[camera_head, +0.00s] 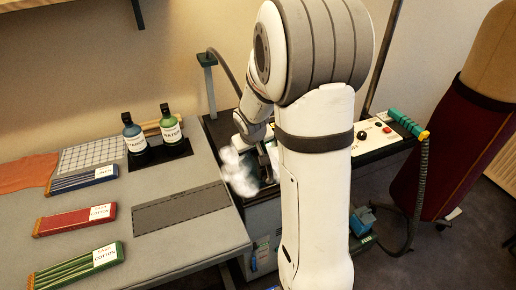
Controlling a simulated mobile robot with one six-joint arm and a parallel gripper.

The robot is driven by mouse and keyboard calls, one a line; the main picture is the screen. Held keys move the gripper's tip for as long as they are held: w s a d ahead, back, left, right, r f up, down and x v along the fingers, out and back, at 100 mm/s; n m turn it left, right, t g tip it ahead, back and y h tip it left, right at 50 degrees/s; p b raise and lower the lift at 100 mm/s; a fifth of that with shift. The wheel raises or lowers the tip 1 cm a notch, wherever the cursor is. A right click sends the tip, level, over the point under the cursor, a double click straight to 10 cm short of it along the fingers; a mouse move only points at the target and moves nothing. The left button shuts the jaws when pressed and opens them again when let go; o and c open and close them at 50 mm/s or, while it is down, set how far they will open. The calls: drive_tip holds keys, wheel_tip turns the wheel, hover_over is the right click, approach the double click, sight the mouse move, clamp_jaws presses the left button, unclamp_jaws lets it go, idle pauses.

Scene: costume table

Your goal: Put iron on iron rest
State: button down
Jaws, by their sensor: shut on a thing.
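My gripper (262,158) is behind my own arm, over the dark station between the table and the white control panel. It is shut on what appears to be the iron, a dark shape mostly hidden by my gripper and arm. White steam (236,172) billows just left of my gripper. A hose (228,68) runs from a green-topped post down behind my arm. I cannot make out the iron rest for certain; the dark surface under my gripper is largely covered, so contact with it cannot be told.
The grey table (165,250) at left holds labelled cloth bundles (75,221), a dark grey mat (181,208) and two bottles (133,133) on a black tray. At right are a control panel (380,138), a teal-handled tool (408,123) with a hanging hose, and a dress form (470,140).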

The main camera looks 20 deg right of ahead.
drive_tip(key=shift+r, duration=0.15)
drive_tip(key=c, duration=1.1)
unclamp_jaws()
